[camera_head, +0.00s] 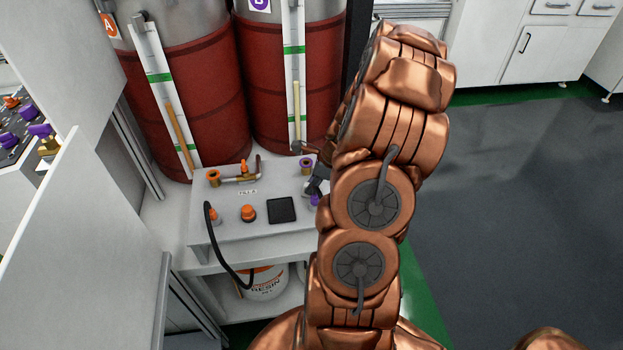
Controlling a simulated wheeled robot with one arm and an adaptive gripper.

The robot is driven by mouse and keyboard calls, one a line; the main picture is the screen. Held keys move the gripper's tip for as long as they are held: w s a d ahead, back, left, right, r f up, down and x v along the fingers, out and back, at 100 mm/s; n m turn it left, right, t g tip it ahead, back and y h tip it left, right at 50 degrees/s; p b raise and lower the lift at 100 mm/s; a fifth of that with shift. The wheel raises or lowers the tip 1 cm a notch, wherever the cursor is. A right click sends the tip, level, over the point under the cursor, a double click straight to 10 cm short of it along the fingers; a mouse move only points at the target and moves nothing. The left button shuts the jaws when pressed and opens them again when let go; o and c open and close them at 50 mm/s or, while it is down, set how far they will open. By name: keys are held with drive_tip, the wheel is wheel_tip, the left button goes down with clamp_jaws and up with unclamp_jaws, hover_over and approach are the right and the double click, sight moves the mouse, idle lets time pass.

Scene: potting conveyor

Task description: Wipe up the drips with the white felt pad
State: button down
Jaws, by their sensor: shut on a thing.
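My copper arm stands in front of the right end of a grey-white fill box (235,228). My dark gripper (318,184) shows only in part at the arm's left edge, low over the right end of the box top. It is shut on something. A small pale patch shows at its fingers and fits the white felt pad, but most of it is hidden. I cannot make out any drips on the box top; the part behind my arm is hidden.
Two red drums (190,110) (292,85) with sight gauges stand behind the box. Its top carries orange and purple fittings, a pipe and a black square (282,210). A black hose (220,250) hangs in front. A resin bucket (262,282) sits below. Open floor lies right.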

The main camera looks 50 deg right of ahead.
drive_tip(key=shift+s+a, duration=0.25)
drive_tip(key=shift+r, duration=0.1)
drive_tip(key=shift+p, duration=0.35)
drive_tip(key=shift+w+d+p, duration=0.75)
drive_tip(key=shift+w+d, duration=0.6)
drive_tip(key=shift+w, duration=0.3)
drive_tip(key=shift+r+p, duration=1.8)
drive_tip(key=shift+r, duration=1.1)
drive_tip(key=shift+r, duration=0.1)
